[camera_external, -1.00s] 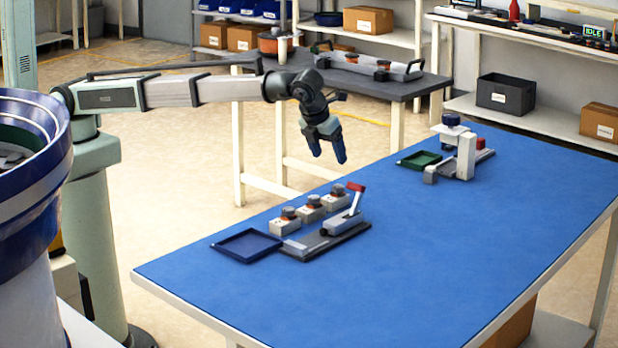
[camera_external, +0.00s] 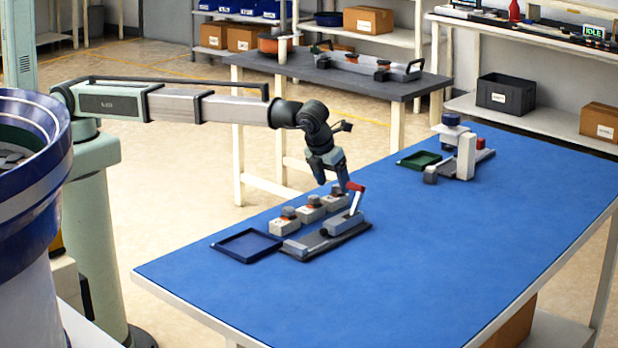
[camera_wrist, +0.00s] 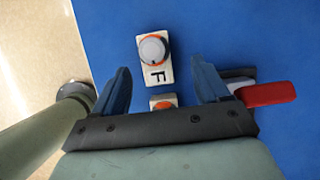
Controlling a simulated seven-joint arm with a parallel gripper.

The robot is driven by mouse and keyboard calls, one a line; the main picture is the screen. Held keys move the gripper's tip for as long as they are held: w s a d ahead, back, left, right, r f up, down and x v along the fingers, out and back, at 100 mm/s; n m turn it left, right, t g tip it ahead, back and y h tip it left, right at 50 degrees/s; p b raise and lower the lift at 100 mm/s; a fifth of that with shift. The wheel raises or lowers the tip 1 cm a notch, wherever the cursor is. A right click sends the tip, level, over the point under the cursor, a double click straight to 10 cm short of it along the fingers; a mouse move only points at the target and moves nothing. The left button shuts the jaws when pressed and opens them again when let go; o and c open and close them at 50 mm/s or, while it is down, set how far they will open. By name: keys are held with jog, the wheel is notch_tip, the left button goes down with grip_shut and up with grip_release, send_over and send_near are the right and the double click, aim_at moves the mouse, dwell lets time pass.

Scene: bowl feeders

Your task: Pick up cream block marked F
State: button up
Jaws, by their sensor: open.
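The cream block marked F (camera_wrist: 158,75) shows in the wrist view with a grey round knob on an orange ring on its top. It appears to be the rightmost block (camera_external: 334,205) of the row in the external view, standing on the blue table. My gripper (camera_external: 331,181) is open and empty above this end of the row, pointing down. In the wrist view the fingers of my gripper (camera_wrist: 161,68) are spread wide, and the F block lies ahead, between their lines. A gap stays between the fingertips and the block.
A similar block (camera_wrist: 163,102) sits close by, partly hidden by my gripper; another block (camera_external: 285,226) ends the row. A clamp fixture with a red handle (camera_external: 356,187) stands beside the row, near my fingers. A blue tray (camera_external: 247,246) lies left. The table's right front is clear.

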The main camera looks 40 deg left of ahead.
aim_at(334, 196)
jog(key=x, duration=0.4)
jog(key=shift+a+f, duration=0.35)
jog(key=shift+f, duration=0.1)
jog(key=c, duration=1.3)
